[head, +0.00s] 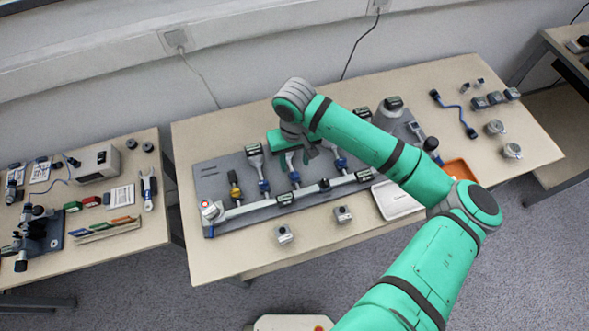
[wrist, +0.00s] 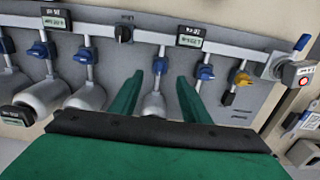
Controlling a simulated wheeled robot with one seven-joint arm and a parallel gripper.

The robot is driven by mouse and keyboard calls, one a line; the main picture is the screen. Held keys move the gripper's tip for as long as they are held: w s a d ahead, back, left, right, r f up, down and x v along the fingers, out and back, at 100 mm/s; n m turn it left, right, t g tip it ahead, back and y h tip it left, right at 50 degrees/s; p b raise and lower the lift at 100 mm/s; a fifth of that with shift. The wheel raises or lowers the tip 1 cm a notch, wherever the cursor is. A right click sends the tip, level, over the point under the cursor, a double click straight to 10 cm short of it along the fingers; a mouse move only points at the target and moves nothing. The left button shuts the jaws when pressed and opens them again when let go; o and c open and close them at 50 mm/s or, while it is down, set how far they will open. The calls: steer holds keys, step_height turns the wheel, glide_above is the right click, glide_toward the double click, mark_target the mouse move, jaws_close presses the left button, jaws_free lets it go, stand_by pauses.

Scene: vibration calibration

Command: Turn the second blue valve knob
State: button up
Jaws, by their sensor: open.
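My gripper (head: 301,158) is open above the pipe panel (head: 215,174), with its fingers pointing down at the row of valves. In the wrist view the open fingers (wrist: 159,80) lie either side of a blue valve knob (wrist: 158,66), with a gap between them; I cannot tell whether they touch it. This knob (head: 294,176) is second from the yellow valve in the head view, partly near my fingers. Another blue knob (wrist: 205,72) sits beside it, nearer the yellow knob (wrist: 241,79). More blue knobs (wrist: 84,56) and (wrist: 40,50) stand on the other side.
A black knob (wrist: 124,33) and small displays (wrist: 203,36) sit along the main pipe. A red button (wrist: 297,74) is at the panel's end. A white tray (head: 396,200) and an orange bin (head: 458,171) stand right of the panel. Two small devices (head: 283,233) lie in front.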

mark_target(295, 173)
steer(key=shift+f, duration=3.05)
steer(key=c, duration=1.1)
